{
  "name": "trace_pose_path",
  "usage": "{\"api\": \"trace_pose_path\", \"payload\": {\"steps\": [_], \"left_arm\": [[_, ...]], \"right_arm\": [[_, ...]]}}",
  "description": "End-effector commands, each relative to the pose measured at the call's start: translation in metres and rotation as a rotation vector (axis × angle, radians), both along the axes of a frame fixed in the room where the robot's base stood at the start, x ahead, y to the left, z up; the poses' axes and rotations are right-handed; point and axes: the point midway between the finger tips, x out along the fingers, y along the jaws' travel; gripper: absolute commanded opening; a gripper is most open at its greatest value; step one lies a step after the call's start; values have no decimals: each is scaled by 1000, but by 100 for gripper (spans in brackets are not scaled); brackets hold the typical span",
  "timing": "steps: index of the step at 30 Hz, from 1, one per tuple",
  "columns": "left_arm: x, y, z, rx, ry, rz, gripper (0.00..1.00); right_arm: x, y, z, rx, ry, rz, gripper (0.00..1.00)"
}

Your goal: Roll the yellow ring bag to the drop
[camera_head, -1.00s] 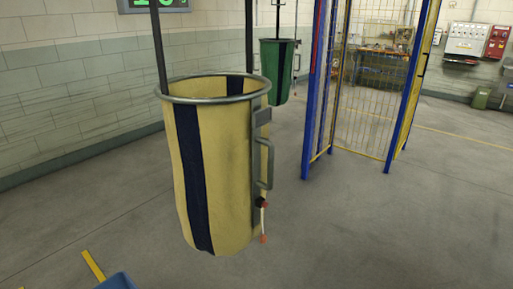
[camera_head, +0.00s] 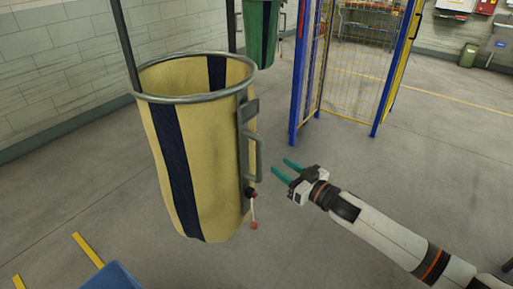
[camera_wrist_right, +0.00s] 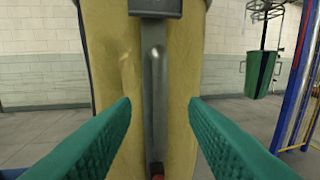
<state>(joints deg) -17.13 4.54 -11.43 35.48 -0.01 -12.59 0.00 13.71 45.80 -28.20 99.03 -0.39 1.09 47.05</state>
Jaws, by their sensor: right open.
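The yellow ring bag (camera_head: 215,150) hangs from dark straps by a grey metal ring at its top, with a dark blue stripe down its side. A grey handle (camera_head: 259,158) sits on its right side, with a small lever with a red end (camera_head: 254,224) below. My right gripper (camera_head: 282,168) is open and empty, just right of the handle and apart from it. In the right wrist view the handle (camera_wrist_right: 154,85) stands upright between the two green fingers, with the yellow bag (camera_wrist_right: 110,50) behind. My left gripper is not seen.
A green bag (camera_head: 262,35) hangs behind the yellow one. A blue and yellow mesh frame (camera_head: 350,75) stands at the back right. Yellow floor marks (camera_head: 88,250) and a blue object (camera_head: 113,277) are at the lower left.

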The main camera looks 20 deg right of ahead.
Motion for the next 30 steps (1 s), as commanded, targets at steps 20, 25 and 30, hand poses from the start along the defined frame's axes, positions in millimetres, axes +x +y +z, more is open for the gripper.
{"api": "trace_pose_path", "payload": {"steps": [20,25,30], "left_arm": [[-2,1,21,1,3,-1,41],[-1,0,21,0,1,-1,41],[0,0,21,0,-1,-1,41]], "right_arm": [[90,46,1,-2,-1,0,40],[92,46,0,-2,0,0,40],[91,46,0,-2,0,-1,32]]}}
